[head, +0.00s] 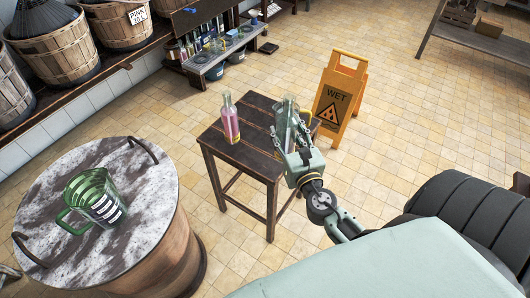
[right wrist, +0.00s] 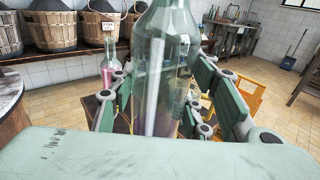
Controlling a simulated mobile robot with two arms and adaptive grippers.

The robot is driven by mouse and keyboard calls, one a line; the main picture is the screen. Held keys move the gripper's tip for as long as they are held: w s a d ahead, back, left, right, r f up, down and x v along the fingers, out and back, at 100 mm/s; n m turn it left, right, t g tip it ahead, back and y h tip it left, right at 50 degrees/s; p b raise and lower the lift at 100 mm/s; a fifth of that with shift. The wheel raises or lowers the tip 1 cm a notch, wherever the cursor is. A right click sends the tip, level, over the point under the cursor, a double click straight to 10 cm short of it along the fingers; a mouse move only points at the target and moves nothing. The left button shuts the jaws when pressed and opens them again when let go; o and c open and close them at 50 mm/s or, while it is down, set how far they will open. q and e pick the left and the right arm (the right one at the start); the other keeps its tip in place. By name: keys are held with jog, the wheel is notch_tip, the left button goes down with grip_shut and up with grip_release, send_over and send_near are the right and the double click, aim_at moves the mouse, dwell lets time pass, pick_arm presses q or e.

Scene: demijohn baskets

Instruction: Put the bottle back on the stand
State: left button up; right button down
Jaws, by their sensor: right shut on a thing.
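A clear glass bottle (head: 287,112) stands upright in my right gripper (head: 295,143) at the right part of a dark wooden stand (head: 262,112). In the right wrist view the bottle (right wrist: 165,60) fills the middle, with the right gripper's fingers (right wrist: 168,100) shut around its body. A pinkish tint shows low in the glass. The bottle's base is hidden by the gripper, so I cannot tell whether it touches the stand. A second bottle with pink contents (head: 230,120) stands on the left part of the stand. My left gripper is not in view.
A yellow wet-floor sign (head: 340,98) stands just behind the stand to the right. A barrel table (head: 145,195) with a green glass jug (head: 98,200) is at left. A low shelf (head: 215,62) with bottles is behind.

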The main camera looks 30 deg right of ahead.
jog(key=w+d+f+m+h, duration=0.1)
jog(key=w+d+f+h, duration=0.1)
jog(key=d, duration=0.3)
jog(key=w+a+f+b, duration=0.4)
jog(key=w+f+b, duration=0.1)
jog(key=w+f, duration=0.5)
jog(key=shift+w+f+g, duration=0.25)
jog(key=shift+f+g, duration=0.05)
jog(key=shift+f, duration=0.4)
jog(key=shift+a, duration=0.1)
jog(key=shift+f+b, duration=0.15)
jog(key=shift+b, duration=0.2)
jog(key=c, duration=0.9)
grip_release()
jog(key=shift+s, duration=0.1)
jog(key=shift+c, duration=0.2)
